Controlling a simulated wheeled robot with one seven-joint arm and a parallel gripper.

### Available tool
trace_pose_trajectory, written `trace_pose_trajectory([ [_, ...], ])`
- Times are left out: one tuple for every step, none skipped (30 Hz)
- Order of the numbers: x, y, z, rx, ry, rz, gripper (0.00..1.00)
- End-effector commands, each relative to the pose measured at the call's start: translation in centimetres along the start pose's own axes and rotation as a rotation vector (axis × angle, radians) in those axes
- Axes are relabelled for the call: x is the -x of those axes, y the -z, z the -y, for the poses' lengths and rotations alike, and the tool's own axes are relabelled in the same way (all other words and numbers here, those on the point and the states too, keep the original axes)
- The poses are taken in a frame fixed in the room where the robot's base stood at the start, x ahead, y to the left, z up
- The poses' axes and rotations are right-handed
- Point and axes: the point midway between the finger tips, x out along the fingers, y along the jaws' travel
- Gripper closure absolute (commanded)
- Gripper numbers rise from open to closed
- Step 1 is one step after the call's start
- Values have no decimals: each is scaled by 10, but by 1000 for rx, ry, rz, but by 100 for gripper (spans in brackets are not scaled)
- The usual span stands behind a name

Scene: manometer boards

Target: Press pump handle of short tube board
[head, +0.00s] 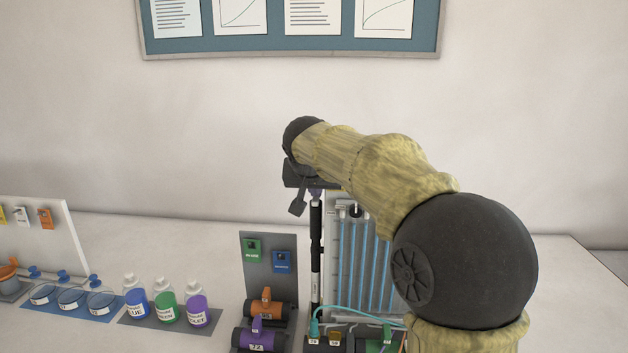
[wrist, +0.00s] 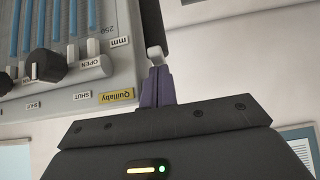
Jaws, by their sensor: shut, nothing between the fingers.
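A manometer board (head: 362,255) with several blue tubes stands upright at centre right in the head view, partly hidden behind my arm. A dark upright cylinder (head: 315,250) stands along its left side; I cannot tell whether this is the pump, and no pump handle shows clearly. My gripper is above the board's upper left in the head view, mostly hidden by my arm. In the wrist view my gripper (wrist: 156,55) is shut and empty, its fingers together beside the board's edge. That view shows the board (wrist: 70,75) with a dark knob, OPEN and SHUT labels and a yellow Quillaby label.
Left of the board stand a grey panel (head: 270,255) and orange (head: 265,307) and purple (head: 258,338) items. Bottles (head: 165,306) stand on a mat further left, beside shallow dishes (head: 72,298). A chart board (head: 290,30) hangs on the wall. The table is clear at the far right.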

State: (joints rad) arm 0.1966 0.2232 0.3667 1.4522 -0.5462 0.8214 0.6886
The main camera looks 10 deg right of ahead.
Motion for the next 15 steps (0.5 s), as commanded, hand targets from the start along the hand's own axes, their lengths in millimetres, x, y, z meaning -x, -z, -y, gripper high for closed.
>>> trace_pose_trajectory([
  [7, 7, 1, 0, 2, 0, 100],
  [10, 10, 0, 0, 2, -2, 100],
  [13, 14, 0, -1, 1, -3, 100],
  [16, 16, 0, -1, 1, -4, 100],
  [18, 19, -1, -2, 1, -6, 100],
  [22, 23, -1, -2, 1, -7, 100],
  [24, 26, -1, -3, 2, -8, 100],
  [27, 29, -1, -3, 2, -9, 100],
  [30, 27, -1, -4, 3, -13, 100],
  [35, 26, -1, -5, 4, -15, 100],
  [40, 25, -1, -4, 3, -16, 100],
  [46, 25, -1, -4, 3, -16, 100],
  [51, 25, -1, -5, 3, -16, 100],
  [57, 25, -1, -6, 3, -16, 100],
  [64, 26, -1, -6, 3, -17, 100],
])
